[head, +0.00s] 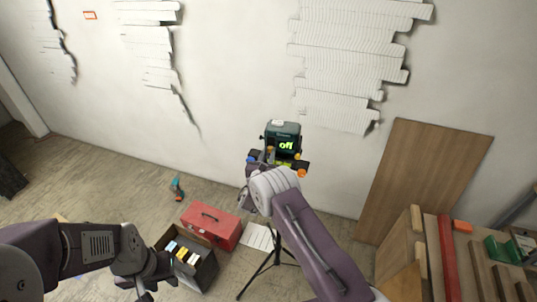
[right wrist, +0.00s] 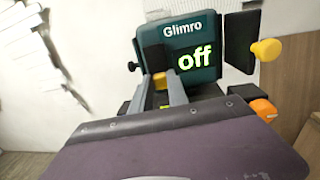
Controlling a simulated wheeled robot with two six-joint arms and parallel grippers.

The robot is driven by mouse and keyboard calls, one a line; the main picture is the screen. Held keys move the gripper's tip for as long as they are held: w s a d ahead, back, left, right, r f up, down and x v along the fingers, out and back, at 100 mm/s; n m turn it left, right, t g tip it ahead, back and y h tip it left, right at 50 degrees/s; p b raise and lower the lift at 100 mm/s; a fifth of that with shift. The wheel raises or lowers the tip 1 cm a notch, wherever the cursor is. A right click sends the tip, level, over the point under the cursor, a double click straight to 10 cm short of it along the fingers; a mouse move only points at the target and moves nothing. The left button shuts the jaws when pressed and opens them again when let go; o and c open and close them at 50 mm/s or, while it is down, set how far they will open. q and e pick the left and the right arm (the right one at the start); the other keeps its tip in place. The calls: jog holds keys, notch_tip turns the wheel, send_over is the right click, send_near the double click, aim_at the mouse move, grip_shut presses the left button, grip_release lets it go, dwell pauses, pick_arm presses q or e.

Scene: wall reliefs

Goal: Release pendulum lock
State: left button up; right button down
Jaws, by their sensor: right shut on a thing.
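A dark green laser level (head: 283,133) marked "Glimro" stands on a black tripod (head: 271,262) before the wall. Its display reads "off", also clear in the right wrist view (right wrist: 192,60). A yellow knob (right wrist: 265,49) sticks out at its right side, and an orange knob (right wrist: 263,108) sits lower right. My right gripper (right wrist: 160,74) is shut at the lower left of its front, on a small part mostly hidden by the fingers; some yellow shows there. I cannot tell for sure which part is the pendulum lock. My left gripper (head: 146,294) hangs low at the left, its fingertips partly cut off.
A red toolbox (head: 211,226) and a dark open box (head: 196,274) with several items stand on the floor left of the tripod. A wooden board (head: 424,178) leans on the wall at the right, behind a cluttered bench.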

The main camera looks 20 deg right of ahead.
jog(key=shift+r+p, duration=0.3)
jog(key=shift+r, duration=1.65)
jog(key=c, duration=1.3)
grip_release()
jog(key=shift+s+a+f, duration=0.1)
jog(key=shift+s, duration=0.05)
jog(key=b, duration=0.5)
send_near(271, 139)
jog(key=v, duration=0.3)
jog(key=shift+f, duration=0.15)
